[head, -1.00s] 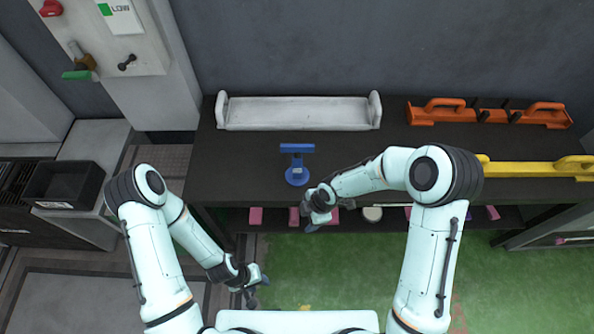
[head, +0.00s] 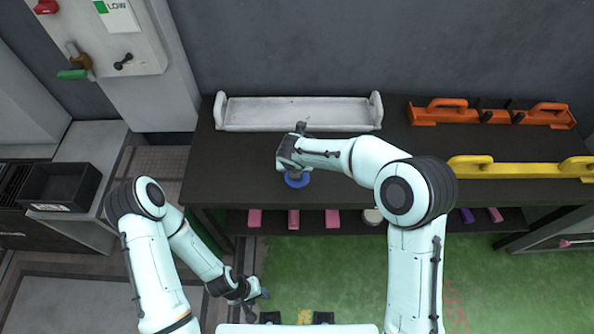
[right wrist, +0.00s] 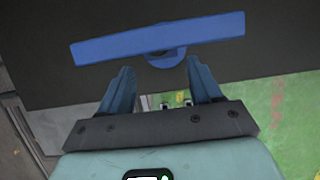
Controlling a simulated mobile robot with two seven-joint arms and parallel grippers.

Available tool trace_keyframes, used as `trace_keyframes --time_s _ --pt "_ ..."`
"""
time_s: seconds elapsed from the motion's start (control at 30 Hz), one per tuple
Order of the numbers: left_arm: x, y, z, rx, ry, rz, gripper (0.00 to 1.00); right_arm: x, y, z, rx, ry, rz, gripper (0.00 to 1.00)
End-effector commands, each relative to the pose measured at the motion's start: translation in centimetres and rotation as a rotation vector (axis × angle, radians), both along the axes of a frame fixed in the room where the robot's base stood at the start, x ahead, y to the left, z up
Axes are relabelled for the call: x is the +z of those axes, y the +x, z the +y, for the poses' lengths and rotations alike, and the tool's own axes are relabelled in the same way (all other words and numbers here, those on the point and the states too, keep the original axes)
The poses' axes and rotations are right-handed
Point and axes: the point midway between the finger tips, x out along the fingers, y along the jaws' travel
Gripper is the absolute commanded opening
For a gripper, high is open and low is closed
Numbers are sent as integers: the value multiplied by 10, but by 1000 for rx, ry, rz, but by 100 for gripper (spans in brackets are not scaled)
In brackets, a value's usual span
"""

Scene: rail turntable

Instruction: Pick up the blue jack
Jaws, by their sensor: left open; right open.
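The blue jack stands on the dark table. In the right wrist view the jack's crossbar (right wrist: 110,45) lies just beyond my right gripper (right wrist: 160,65), slightly tilted across the picture. The two blue-grey fingers are spread and empty, with the bar ahead of their tips, not between them. My left gripper (head: 258,303) hangs low at the left, open and empty, in front of the table and away from the jack.
A white tray (head: 298,114) lies at the table's back. An orange handled piece (head: 490,114) and a yellow one (head: 520,170) lie at the right. Pink blocks (head: 294,219) sit on the shelf below. A black bin (head: 62,187) stands at the left.

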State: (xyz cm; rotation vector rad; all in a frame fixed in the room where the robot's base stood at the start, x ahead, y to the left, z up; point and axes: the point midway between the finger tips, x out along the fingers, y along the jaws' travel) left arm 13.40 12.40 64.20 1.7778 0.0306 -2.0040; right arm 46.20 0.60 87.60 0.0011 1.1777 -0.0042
Motion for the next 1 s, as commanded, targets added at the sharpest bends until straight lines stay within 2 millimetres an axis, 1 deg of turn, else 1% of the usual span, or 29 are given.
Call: trace_keyframes --time_s 0.17,0.3,0.4,0.5,0.7,0.73,0.77,0.8,0.87,0.9,0.93,1.0 --pt "1 0 0 0 0 0 43 -13 6 -2 0 0 1 64" --pt "2 1 0 -1 -1 -2 43 -33 17 -7 -1 0 2 64" --pt "1 1 0 0 0 -1 43 -44 21 -6 -1 0 2 64" --pt "1 1 0 0 0 -1 43 -49 24 -6 0 1 0 64" --pt "1 1 0 0 0 -1 43 -49 24 -6 -1 1 -1 64" --pt "1 1 0 0 0 -1 43 -49 24 -6 -1 1 0 61" --pt "1 1 0 0 0 -1 43 -49 24 -6 -1 1 0 51" --pt "1 1 0 0 0 -1 43 -49 24 -6 -1 1 0 38" --pt "1 1 0 0 0 -1 43 -49 24 -6 -1 1 0 18" --pt "1 1 0 0 0 -1 43 -49 24 -6 -1 1 0 5" --pt "1 1 0 0 0 -1 43 -49 24 -6 -1 1 0 0" --pt "1 1 0 0 0 -1 43 -48 25 -5 0 3 -4 0"
